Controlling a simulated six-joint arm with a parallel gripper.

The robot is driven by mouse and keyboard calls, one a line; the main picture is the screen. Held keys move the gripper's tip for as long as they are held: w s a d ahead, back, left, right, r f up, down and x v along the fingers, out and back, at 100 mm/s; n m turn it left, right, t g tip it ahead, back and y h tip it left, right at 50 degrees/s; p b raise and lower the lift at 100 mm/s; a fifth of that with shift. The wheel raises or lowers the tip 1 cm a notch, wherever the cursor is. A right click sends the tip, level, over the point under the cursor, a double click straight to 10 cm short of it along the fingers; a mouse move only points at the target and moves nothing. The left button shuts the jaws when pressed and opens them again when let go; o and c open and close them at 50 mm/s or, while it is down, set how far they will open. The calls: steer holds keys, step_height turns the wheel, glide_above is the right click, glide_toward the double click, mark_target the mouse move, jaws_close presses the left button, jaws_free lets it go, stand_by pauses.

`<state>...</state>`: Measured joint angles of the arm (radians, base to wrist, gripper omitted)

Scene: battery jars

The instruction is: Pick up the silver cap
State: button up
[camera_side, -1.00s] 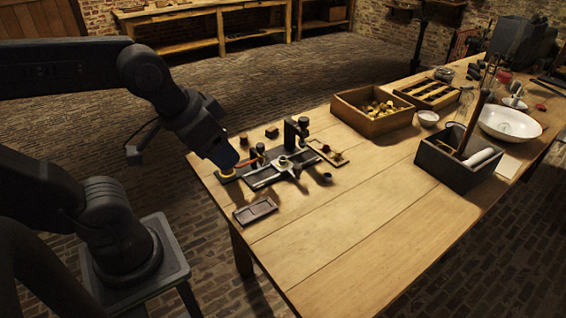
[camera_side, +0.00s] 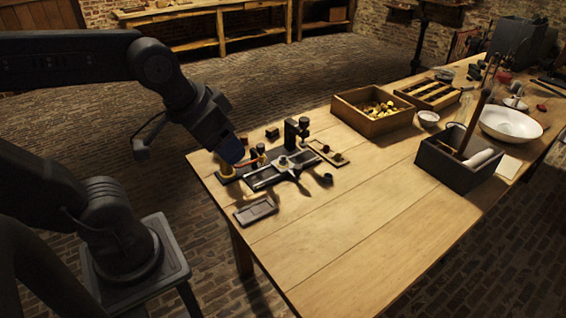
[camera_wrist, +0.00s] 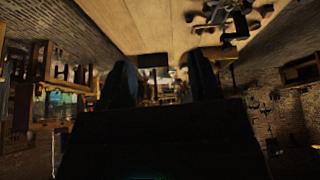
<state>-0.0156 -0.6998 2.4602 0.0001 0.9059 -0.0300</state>
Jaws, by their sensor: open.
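My gripper (camera_side: 236,158) is over the near left corner of the wooden table, beside the dark fixture (camera_side: 270,177). It is open; in the wrist view its two dark fingers (camera_wrist: 160,78) stand apart with no object clearly between them. A small pale, silvery round piece (camera_side: 283,160) sits on the fixture, to the right of my gripper and apart from it. I cannot tell for sure that it is the silver cap.
A dark shallow tray (camera_side: 256,211) lies in front of the fixture. A dark upright post (camera_side: 291,133) stands behind it. A wooden box of brass pieces (camera_side: 372,113), a dark box (camera_side: 458,164) and a white bowl (camera_side: 510,124) are farther right. The front middle of the table is clear.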

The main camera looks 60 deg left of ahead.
steer(key=w+a+r+n+g, duration=0.1)
steer(key=w+a+n, duration=0.25)
steer(key=w, duration=0.55)
steer(key=n+g, duration=0.4)
steer(key=n, duration=0.7)
glide_above(283, 161)
steer(key=a, duration=0.1)
step_height(283, 161, down, 17)
steer(key=f, duration=1.3)
steer(key=shift+w+f, duration=0.1)
steer(key=shift+w, duration=0.25)
steer(key=shift+c, duration=0.4)
steer(key=c, duration=0.9)
